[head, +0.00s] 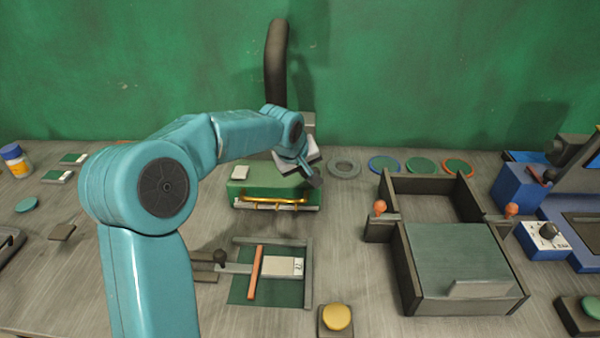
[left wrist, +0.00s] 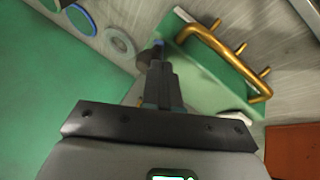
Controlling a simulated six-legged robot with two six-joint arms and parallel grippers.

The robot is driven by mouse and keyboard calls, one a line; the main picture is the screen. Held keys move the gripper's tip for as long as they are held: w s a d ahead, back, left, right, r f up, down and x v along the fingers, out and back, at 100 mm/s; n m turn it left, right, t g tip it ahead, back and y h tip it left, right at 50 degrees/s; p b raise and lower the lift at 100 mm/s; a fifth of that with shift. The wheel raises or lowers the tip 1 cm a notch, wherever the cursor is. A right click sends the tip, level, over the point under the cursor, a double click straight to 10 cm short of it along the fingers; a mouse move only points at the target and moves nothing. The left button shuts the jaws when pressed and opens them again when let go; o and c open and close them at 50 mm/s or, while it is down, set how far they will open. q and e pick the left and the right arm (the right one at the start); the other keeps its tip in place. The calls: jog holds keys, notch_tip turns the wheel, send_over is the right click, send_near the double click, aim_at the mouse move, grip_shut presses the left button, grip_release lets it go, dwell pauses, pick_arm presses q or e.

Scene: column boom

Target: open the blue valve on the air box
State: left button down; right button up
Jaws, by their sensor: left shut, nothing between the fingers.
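The air box (head: 272,188) is a green box near the back wall, with a brass pipe (head: 270,200) along its front. In the left wrist view the green box (left wrist: 205,75) and its brass pipe (left wrist: 225,55) show above my fingers. My left gripper (head: 314,180) is shut and empty at the box's right end; it also shows in the left wrist view (left wrist: 158,68). A small blue part (left wrist: 158,43), probably the valve, shows just past the fingertips beside a dark round piece. I cannot tell whether the fingers touch it. In the head view the valve is hidden. My right gripper is not in view.
A grey ring (head: 344,166) and several coloured discs lie right of the box. A dark open bin (head: 425,185) with orange-knobbed levers stands farther right. A sliding latch frame (head: 308,275) and a yellow button (head: 337,317) are in front. A black hose (head: 276,60) rises behind.

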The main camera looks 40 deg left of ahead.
pick_arm(q)
jog(key=w+d+n+g+y+p, duration=0.1)
jog(key=w+d+n+g+y, duration=0.1)
jog(key=w+n, duration=0.8)
jog(key=shift+w+n+g+y, duration=0.2)
jog(key=shift+n+g+y, duration=0.3)
jog(key=shift+g+y, duration=0.5)
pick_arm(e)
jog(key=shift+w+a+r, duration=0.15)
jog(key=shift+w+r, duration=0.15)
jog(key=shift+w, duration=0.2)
pick_arm(q)
jog(key=shift+w+d, duration=0.1)
jog(key=shift+w, duration=0.05)
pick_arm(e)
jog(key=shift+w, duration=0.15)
